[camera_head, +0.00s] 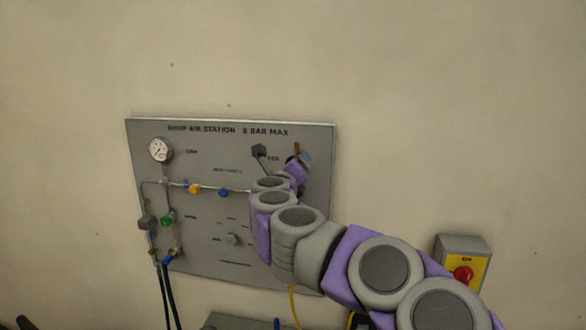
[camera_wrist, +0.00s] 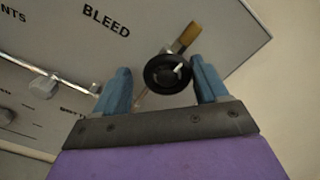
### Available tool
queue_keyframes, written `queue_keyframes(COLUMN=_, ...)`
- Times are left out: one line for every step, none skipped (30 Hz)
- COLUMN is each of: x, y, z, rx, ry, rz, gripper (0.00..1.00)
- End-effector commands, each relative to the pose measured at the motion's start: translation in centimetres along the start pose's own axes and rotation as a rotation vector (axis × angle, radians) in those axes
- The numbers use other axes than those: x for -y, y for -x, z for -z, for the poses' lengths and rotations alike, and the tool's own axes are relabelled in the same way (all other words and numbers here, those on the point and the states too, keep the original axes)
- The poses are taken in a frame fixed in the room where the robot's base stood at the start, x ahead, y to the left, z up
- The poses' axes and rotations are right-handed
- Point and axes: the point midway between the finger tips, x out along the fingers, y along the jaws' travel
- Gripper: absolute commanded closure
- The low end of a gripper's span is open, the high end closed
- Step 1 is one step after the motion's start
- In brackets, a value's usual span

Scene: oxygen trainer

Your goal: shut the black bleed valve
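The black bleed valve (camera_wrist: 167,74) shows in the wrist view as a round black knob with a pale mark, beside the word BLEED. A brass stub (camera_wrist: 187,36) sticks out past it. My gripper (camera_wrist: 160,72) is open, with one blue finger on each side of the knob. A gap shows at the left finger; the right finger is very near the knob's edge, and I cannot tell if it touches. In the head view my gripper (camera_head: 303,160) is at the upper right of the panel, and the black knob is not clearly visible there.
The grey air panel (camera_head: 200,255) carries a gauge (camera_head: 160,150), a yellow knob (camera_head: 194,189), a blue knob (camera_head: 223,192) and a green knob (camera_head: 167,220). A yellow box with a red button (camera_head: 463,275) is at the right. The wall above is bare.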

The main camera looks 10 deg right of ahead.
Motion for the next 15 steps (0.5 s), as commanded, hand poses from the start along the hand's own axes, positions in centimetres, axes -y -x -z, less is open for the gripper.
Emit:
queue_keyframes(x=0.1, y=0.0, z=0.0, rx=0.001, ry=0.000, rz=0.002, gripper=0.25)
queue_keyframes(x=0.2, y=0.1, z=-0.1, rx=0.002, ry=-0.001, rz=0.002, gripper=0.25)
queue_keyframes(x=0.3, y=0.1, z=-0.1, rx=0.002, ry=-0.001, rz=0.003, gripper=0.25)
queue_keyframes(x=0.3, y=0.1, z=-0.1, rx=0.003, ry=-0.001, rz=0.004, gripper=0.25)
queue_keyframes(x=0.4, y=0.1, z=-0.1, rx=0.003, ry=-0.001, rz=0.004, gripper=0.25)
queue_keyframes(x=0.4, y=0.1, z=-0.2, rx=0.004, ry=-0.001, rz=0.005, gripper=0.25)
queue_keyframes(x=0.4, y=0.2, z=-0.2, rx=0.004, ry=-0.001, rz=0.005, gripper=0.25)
queue_keyframes(x=0.4, y=0.2, z=-0.2, rx=0.004, ry=-0.001, rz=0.006, gripper=0.25)
queue_keyframes(x=0.5, y=0.3, z=-0.2, rx=0.005, ry=-0.001, rz=0.006, gripper=0.25)
queue_keyframes(x=0.5, y=0.5, z=-0.2, rx=0.005, ry=-0.001, rz=0.006, gripper=0.25)
queue_keyframes(x=0.5, y=0.6, z=-0.3, rx=0.005, ry=-0.001, rz=0.006, gripper=0.25)
queue_keyframes(x=0.5, y=0.9, z=-0.3, rx=0.005, ry=-0.001, rz=0.005, gripper=0.25)
queue_keyframes(x=0.5, y=1.2, z=-0.3, rx=0.005, ry=-0.002, rz=0.005, gripper=0.25)
queue_keyframes(x=0.5, y=1.5, z=-0.3, rx=0.006, ry=-0.002, rz=0.004, gripper=0.25)
queue_keyframes(x=0.5, y=2.0, z=-0.3, rx=0.007, ry=-0.001, rz=0.003, gripper=0.25)
